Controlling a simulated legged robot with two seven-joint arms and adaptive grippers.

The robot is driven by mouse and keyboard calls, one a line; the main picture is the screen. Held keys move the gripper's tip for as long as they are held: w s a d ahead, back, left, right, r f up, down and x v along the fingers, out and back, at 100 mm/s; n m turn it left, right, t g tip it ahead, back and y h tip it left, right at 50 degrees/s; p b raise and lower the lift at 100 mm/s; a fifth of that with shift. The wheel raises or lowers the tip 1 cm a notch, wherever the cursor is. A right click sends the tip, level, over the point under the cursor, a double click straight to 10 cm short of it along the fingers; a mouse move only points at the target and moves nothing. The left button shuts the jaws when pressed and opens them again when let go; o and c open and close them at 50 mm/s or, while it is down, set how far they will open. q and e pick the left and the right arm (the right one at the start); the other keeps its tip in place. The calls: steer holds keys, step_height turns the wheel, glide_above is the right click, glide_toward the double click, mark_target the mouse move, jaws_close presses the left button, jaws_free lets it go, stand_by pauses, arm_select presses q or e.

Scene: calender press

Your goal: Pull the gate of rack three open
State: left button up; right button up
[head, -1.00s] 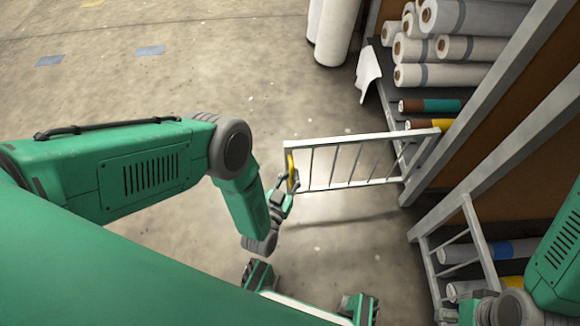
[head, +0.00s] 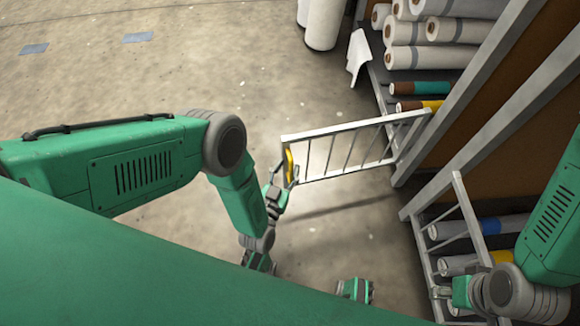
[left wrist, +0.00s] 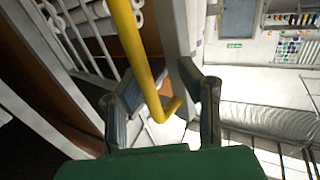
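A white barred gate (head: 350,147) stands swung out from the rack front, its free end to the left in the head view. A yellow handle (head: 288,166) is on that free end. My left gripper (head: 278,185) is at this handle. In the left wrist view the yellow handle (left wrist: 139,50) passes between the two spread fingers (left wrist: 165,95), with a visible gap to the right finger. My right gripper (head: 450,292) is low at the right, near another barred gate (head: 470,225); its fingers are not clear. No rack number is readable.
White rolls (head: 430,57) and coloured rolls lie on the rack shelves at the right. More rolls (head: 480,227) lie behind the nearer gate. Tall white rolls (head: 322,22) stand at the back. The concrete floor (head: 180,75) left of the open gate is clear.

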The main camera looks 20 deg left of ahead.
mark_target(288, 151)
arm_select(q)
steer(key=shift+w+d, duration=0.1)
steer(key=shift+d, duration=0.1)
steer(key=shift+d+r, duration=0.1)
steer(key=shift+r, duration=0.2)
steer(key=r, duration=0.9)
steer(key=shift+a+r, duration=0.15)
steer(key=shift+a, duration=0.1)
